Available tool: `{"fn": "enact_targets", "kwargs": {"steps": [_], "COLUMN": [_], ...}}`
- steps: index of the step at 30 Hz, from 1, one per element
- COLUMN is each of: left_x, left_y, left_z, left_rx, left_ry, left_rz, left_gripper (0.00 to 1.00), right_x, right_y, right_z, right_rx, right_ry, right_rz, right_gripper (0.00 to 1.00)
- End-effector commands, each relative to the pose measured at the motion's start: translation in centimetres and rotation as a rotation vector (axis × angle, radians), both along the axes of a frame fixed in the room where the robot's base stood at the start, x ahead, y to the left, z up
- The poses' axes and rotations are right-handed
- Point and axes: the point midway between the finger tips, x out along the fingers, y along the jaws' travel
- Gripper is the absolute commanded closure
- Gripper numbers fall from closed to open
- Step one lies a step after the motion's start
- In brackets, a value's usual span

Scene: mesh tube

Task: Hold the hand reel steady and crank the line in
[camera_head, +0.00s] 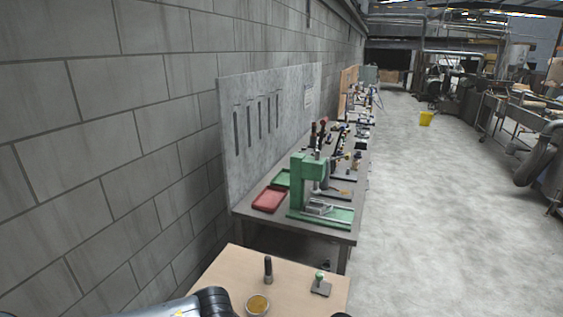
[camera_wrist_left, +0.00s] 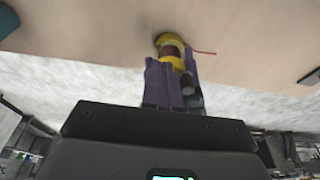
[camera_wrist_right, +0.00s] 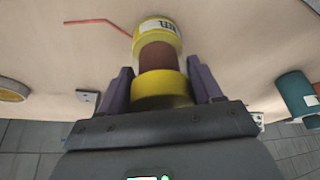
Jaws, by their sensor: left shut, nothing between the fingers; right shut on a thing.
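The hand reel shows in the right wrist view as yellow flanges (camera_wrist_right: 157,88) around a reddish-brown core (camera_wrist_right: 158,56), with a "REEL" label. My right gripper (camera_wrist_right: 160,68) is shut on it, one purple finger on each side. A short red line (camera_wrist_right: 97,22) runs from it over the table. The left wrist view also shows the yellow reel (camera_wrist_left: 172,42). My left gripper (camera_wrist_left: 172,64) is shut and empty, its fingers close to the reel. A grey cylindrical knob (camera_wrist_left: 187,84) shows by its right finger; I cannot tell if they touch. The head view shows neither gripper nor reel.
The light wood table (camera_head: 225,278) carries a round dish (camera_head: 257,304), a dark upright cylinder (camera_head: 268,270) and a small green-topped stand (camera_head: 320,285). A teal cylinder (camera_wrist_right: 297,92) lies right of the reel in the right wrist view. A workbench with a green press (camera_head: 300,180) stands beyond.

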Motion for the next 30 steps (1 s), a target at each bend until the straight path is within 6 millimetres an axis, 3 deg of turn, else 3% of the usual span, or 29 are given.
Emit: {"fn": "enact_targets", "kwargs": {"steps": [30], "left_x": [0.1], "left_y": [-1.1], "left_z": [0.0], "left_rx": [0.000], "left_ry": [0.000], "left_rz": [0.000], "left_gripper": [1.00], "right_x": [0.0], "right_y": [0.0], "right_z": [0.0], "right_rx": [0.000], "right_ry": [0.000], "right_rz": [0.000], "right_gripper": [0.70]}}
